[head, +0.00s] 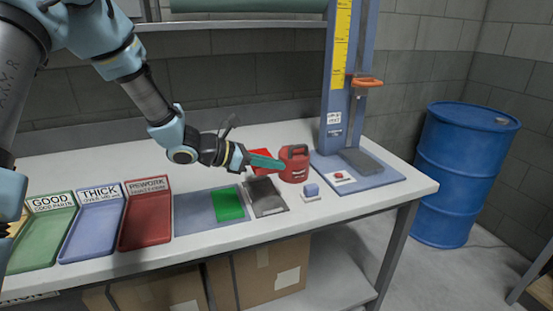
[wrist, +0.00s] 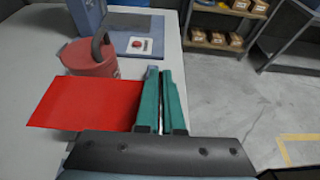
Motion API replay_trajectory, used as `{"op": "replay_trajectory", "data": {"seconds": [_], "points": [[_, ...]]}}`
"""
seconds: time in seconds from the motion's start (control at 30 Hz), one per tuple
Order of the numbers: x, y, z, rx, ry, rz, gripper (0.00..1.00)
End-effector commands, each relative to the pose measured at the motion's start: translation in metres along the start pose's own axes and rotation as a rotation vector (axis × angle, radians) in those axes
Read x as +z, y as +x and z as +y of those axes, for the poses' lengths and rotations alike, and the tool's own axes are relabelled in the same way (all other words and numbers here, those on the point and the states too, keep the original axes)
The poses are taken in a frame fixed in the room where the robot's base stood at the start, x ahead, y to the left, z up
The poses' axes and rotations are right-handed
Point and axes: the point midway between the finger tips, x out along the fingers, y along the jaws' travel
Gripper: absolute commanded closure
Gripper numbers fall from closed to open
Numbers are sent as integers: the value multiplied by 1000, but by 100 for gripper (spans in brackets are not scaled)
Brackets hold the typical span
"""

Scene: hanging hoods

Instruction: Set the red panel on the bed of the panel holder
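The red panel (wrist: 82,104) shows as a flat bright red sheet just left of my fingers in the wrist view. In the head view the red panel (head: 259,154) is partly hidden behind my gripper (head: 268,161). My gripper's two teal fingers (wrist: 160,95) lie side by side with only a thin gap, and no panel shows in that gap. The panel's right edge meets the left finger; I cannot tell whether they touch. A dark flat holder (head: 266,197) sits in front of my gripper; it looks like the panel holder, though no label confirms this.
A red can (head: 294,164) stands just beyond the fingertips. A green panel (head: 229,205) lies on a blue-grey mat (head: 190,208). GOOD, THICK and REWORK trays (head: 145,225) are at the left.

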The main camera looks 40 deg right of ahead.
Motion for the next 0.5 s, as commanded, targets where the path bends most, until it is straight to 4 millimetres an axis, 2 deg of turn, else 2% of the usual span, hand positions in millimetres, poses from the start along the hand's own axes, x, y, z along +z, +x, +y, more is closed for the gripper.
{"op": "replay_trajectory", "data": {"seconds": [0.27, 0.5], "points": [[-12, 4, 0, 0, -1, 0, 100], [-37, 15, 0, 0, -1, -1, 100]]}}
